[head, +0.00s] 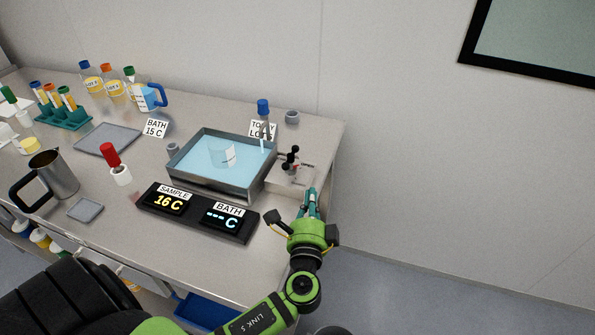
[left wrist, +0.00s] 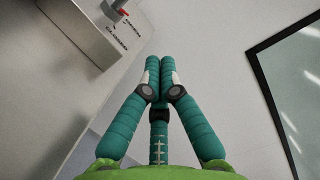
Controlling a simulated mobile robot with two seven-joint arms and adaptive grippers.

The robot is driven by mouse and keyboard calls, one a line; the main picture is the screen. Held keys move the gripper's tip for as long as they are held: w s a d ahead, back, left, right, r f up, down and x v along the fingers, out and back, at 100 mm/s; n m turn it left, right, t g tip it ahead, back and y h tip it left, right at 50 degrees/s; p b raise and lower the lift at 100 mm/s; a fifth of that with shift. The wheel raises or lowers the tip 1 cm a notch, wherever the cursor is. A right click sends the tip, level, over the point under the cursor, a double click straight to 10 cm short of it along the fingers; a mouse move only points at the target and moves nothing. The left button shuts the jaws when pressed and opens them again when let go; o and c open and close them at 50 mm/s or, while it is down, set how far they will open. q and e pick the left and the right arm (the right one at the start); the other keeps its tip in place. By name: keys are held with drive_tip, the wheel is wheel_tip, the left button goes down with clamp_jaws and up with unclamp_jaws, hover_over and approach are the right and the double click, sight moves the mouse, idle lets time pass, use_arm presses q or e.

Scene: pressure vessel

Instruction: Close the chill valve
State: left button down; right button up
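A small valve (head: 291,158) with a dark handle and a red part stands on a pale box (head: 290,180) at the right of the bench, beside the water bath. My left gripper (head: 312,194) is just in front and right of the box, apart from the valve. Its teal fingers (left wrist: 158,62) are together and empty. My right gripper is out of view.
The metal bath (head: 185,176) holds blue liquid and a clear beaker (head: 222,155). A blue-topped tap (head: 263,107) stands behind it. The display unit (head: 200,213) reads SAMPLE 16 C and BATH dashes. A steel jug (head: 55,172) stands left. Free space lies right of the bench.

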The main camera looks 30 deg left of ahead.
sight(291, 161)
use_arm(q)
drive_tip(key=p+x, duration=0.1)
drive_tip(key=x, duration=0.5)
drive_tip(key=shift+r+p, duration=0.15)
drive_tip(key=shift+p, duration=0.15)
drive_tip(key=a, duration=0.1)
drive_tip(key=a+p, duration=0.2)
drive_tip(key=shift+s+a+r, duration=0.1)
drive_tip(key=shift+s+r, duration=0.2)
drive_tip(key=shift+s, duration=0.1)
drive_tip(key=shift+s+a, duration=0.2)
drive_tip(key=shift+a, duration=0.15)
drive_tip(key=shift+w+f, duration=0.1)
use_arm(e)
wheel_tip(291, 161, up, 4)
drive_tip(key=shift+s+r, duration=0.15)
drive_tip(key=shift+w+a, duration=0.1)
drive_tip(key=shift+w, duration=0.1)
